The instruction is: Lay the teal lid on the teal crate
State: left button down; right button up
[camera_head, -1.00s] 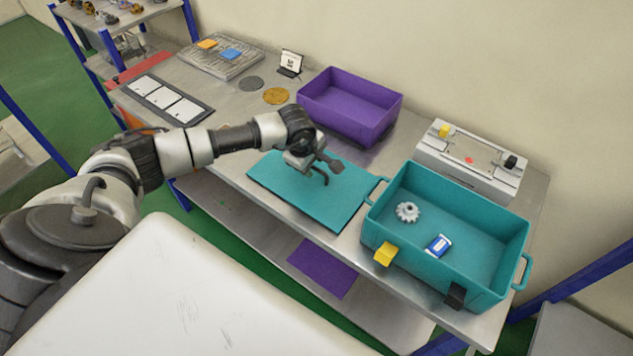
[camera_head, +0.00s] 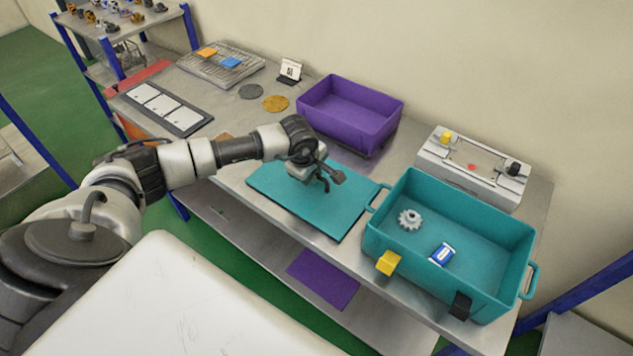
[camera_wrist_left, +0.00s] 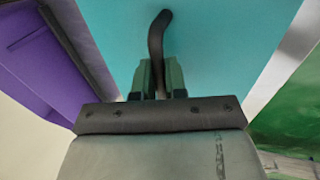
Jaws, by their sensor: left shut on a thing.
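The teal lid (camera_head: 270,185) is a flat panel at the middle of the bench, left of the teal crate. I cannot tell whether it touches the bench or is slightly raised. My left gripper (camera_head: 322,182) is low over the lid, shut on what looks like its dark curved handle. This dark bar (camera_wrist_left: 157,45) also shows between the fingers in the left wrist view. The teal crate (camera_head: 420,263) is open at the top. A white gear (camera_head: 409,219) and a blue-and-white box (camera_head: 441,254) lie inside. My right gripper is not in view.
A purple bin (camera_head: 350,112) stands behind the lid. A grey fixture (camera_head: 470,168) stands behind the crate. A purple panel (camera_head: 322,279) lies on the lower shelf.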

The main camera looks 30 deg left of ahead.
pick_arm(q)
jog(key=shift+r+p, duration=0.7)
jog(key=shift+r, duration=0.85)
jog(key=shift+f, duration=0.1)
